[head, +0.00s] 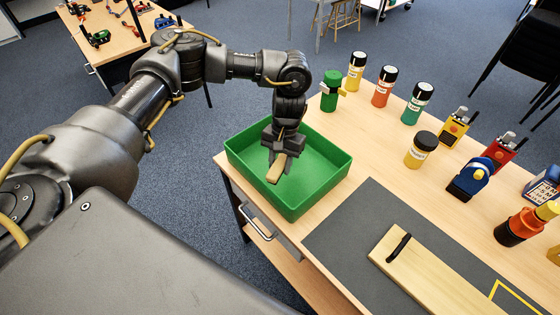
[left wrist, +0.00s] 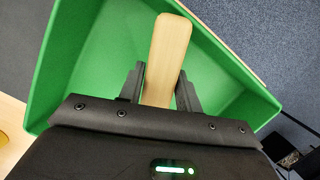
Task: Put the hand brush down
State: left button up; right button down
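The hand brush shows only as a pale wooden handle (head: 276,171); its bristles cannot be seen. In the left wrist view the handle (left wrist: 168,50) runs up between the two dark fingers. My left gripper (head: 282,163) points down inside the outline of the green tray (head: 318,185), with its fingers close against both sides of the handle, and appears shut on it. I cannot tell whether the brush touches the tray floor. The tray also fills much of the left wrist view (left wrist: 85,60). My right gripper is not in view.
The tray stands at the left end of the workbench. A green bottle (head: 331,92) stands just behind it, with several labelled jars beyond. A grey mat (head: 345,235) lies right of the tray, with a wooden board with a black handle (head: 425,275) on it.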

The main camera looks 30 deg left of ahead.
pick_arm(q)
jog(key=o, duration=0.3)
jog(key=shift+r, duration=0.1)
jog(key=shift+r, duration=0.3)
jog(key=b+v, duration=0.1)
jog(key=v, duration=1.1)
jog(key=shift+r, duration=0.3)
